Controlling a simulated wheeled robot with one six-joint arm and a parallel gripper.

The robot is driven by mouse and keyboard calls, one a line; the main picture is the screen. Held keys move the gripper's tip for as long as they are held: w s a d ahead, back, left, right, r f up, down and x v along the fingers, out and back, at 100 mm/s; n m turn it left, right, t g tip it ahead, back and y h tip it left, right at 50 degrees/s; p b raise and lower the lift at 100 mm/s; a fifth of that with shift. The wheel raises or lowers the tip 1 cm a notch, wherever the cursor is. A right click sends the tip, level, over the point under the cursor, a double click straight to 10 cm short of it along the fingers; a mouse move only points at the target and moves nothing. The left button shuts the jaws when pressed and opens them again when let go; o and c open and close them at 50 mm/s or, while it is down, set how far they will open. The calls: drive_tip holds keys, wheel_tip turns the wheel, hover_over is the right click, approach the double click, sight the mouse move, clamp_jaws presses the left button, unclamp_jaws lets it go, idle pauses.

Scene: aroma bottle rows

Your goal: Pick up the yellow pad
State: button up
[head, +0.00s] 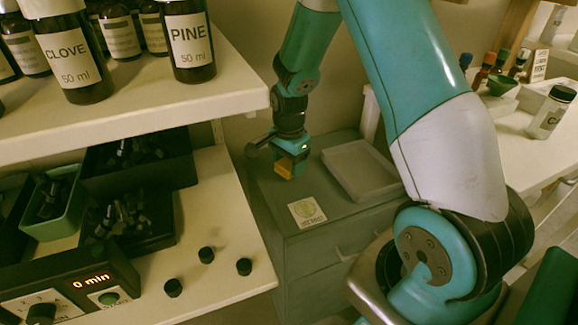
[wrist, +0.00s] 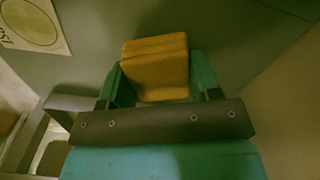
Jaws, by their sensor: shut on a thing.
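The yellow pad (head: 284,168) is a small yellow block at the tip of my gripper (head: 290,160), above the grey-green cabinet top (head: 262,200). In the wrist view the pad (wrist: 155,68) sits between the two teal fingers of my gripper (wrist: 158,85), which are shut on it. I cannot tell whether the pad still touches the cabinet top.
A pale shallow tray (head: 362,170) lies right of my gripper on the cabinet. A label card with a round print (head: 307,211) lies in front. A shelf with bottles (head: 190,40) overhangs at left, above dark bins (head: 140,170) and a timer box (head: 75,290).

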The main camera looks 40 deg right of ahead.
sight(289, 162)
wheel_tip(289, 162, up, 19)
drive_tip(key=p, duration=0.3)
drive_tip(key=shift+f, duration=0.1)
